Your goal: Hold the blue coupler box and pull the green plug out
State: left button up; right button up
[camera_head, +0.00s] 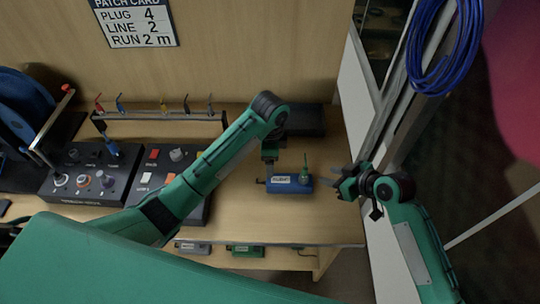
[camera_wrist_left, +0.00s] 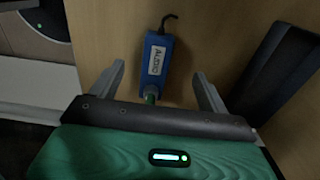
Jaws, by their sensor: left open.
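The blue coupler box (camera_head: 283,187), with a white label, lies on the wooden counter. In the left wrist view the box (camera_wrist_left: 156,50) reads "AUDIO" and a dark cable leaves its far end. The green plug (camera_head: 305,171) is at the box's right end; it also shows in the left wrist view (camera_wrist_left: 150,95), at the near end. My left gripper (camera_head: 270,158) is over the box; in its wrist view its open fingers (camera_wrist_left: 158,78) stand apart on either side of the plug end, touching neither. My right gripper (camera_head: 328,176) is to the right of the plug, fingers apart and empty.
Control panels (camera_head: 85,176) and a rack of coloured plugs (camera_head: 160,112) stand at the left. A dark box (camera_head: 305,120) sits behind the coupler box. More boxes (camera_head: 245,250) lie on a lower shelf. A blue cable coil (camera_head: 440,80) hangs at upper right.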

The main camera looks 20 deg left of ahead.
pick_arm(q)
notch_tip(320, 180, down, 14)
jog(key=shift+r, duration=0.2)
jog(key=shift+c, duration=0.5)
jog(key=c, duration=1.1)
jog(key=shift+c, duration=0.2)
pick_arm(e)
jog(key=shift+o, duration=0.8)
jog(key=g+h, duration=0.3)
jog(key=h, duration=0.2)
send_near(307, 169)
jog(key=x, duration=1.1)
jog(key=shift+a+f, duration=0.15)
jog(key=shift+f, duration=0.05)
